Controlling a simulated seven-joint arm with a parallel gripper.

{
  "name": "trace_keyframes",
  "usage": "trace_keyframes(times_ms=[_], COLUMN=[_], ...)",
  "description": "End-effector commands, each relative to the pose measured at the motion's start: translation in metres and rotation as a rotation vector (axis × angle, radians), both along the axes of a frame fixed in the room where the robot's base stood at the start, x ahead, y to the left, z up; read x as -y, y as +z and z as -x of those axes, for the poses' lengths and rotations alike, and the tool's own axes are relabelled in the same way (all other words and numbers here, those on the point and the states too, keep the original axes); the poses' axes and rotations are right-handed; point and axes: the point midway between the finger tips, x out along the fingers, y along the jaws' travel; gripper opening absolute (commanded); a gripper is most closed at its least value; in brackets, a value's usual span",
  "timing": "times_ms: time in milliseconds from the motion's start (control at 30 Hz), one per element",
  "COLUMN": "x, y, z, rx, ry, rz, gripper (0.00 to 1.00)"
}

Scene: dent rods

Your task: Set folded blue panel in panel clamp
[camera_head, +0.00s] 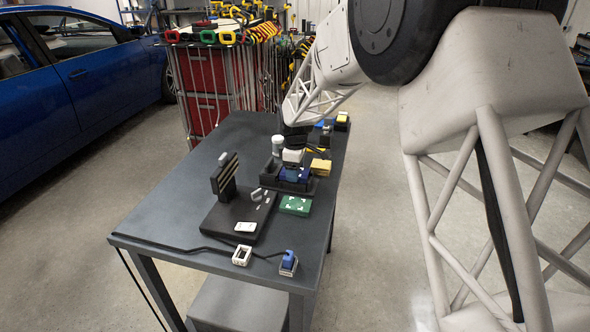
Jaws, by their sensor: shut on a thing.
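My gripper (293,163) is over a black tray (314,187) on the dark workbench, pointing down. It is shut on a blue piece (292,175), which looks like the folded blue panel. The piece is low in the tray; I cannot tell whether it touches the tray floor. The fingertips are small and partly hidden. A black fixture, seemingly the panel clamp (225,178), stands upright with light stripes on a dark base plate (216,221), to the left and nearer than the gripper.
A green board (295,205) and yellow block (321,167) lie near the tray. A white cylinder (278,146) stands behind it. A white socket (242,255), a blue connector (289,262) and a black cable lie at the front. The workbench's left side (180,205) is clear.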

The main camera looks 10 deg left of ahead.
Motion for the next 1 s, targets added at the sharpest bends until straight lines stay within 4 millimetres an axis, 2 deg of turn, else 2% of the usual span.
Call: trace_keyframes(times_ms=[700, 733, 800, 900, 1000], x=[0.0000, 0.0000, 0.0001, 0.0001, 0.0000], y=[-0.0066, -0.0065, -0.0065, -0.0065, -0.0066], z=[0.0001, 0.0001, 0.0000, 0.0001, 0.0001], rx=[0.000, 0.000, 0.000, 0.000, 0.000], ry=[0.000, 0.000, 0.000, 0.000, 0.000], rz=[0.000, 0.000, 0.000, 0.000, 0.000], gripper=[0.44, 0.66, 0.77, 0.91, 0.91])
